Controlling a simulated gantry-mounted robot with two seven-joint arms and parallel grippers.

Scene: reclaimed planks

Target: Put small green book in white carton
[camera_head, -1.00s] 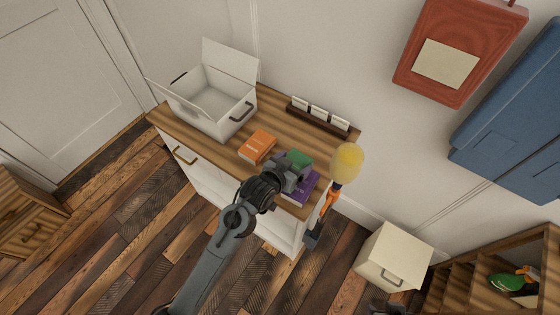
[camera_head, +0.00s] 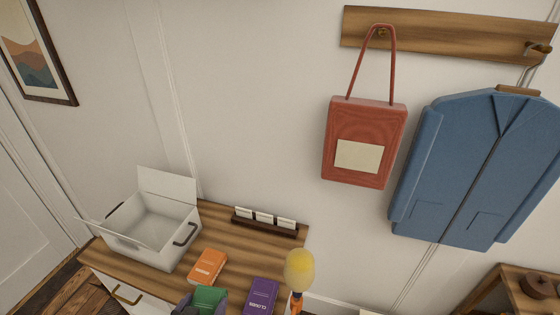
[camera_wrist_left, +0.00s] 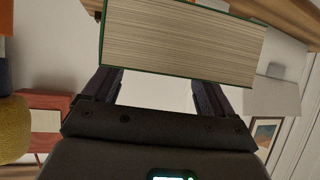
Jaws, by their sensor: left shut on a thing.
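The small green book (camera_head: 208,299) is at the bottom of the head view, in front of the orange book. My left gripper (camera_head: 190,308) is shut on it; only a dark bit of the gripper shows at the bottom edge. In the left wrist view the book (camera_wrist_left: 180,45) spans the fingers of my left gripper (camera_wrist_left: 160,88), its cream page edges facing the camera. The white carton (camera_head: 160,243) stands open on the left end of the wooden-topped cabinet, with flaps raised and a dark handle. The book is apart from it, to its lower right.
An orange book (camera_head: 207,267) and a purple book (camera_head: 261,296) lie on the cabinet top (camera_head: 225,240). A dark rack with white cards (camera_head: 265,220) is at the back. A yellow-headed duster (camera_head: 299,268) rises at the right end. A red bag (camera_head: 364,142) and blue garment (camera_head: 480,170) hang on the wall.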

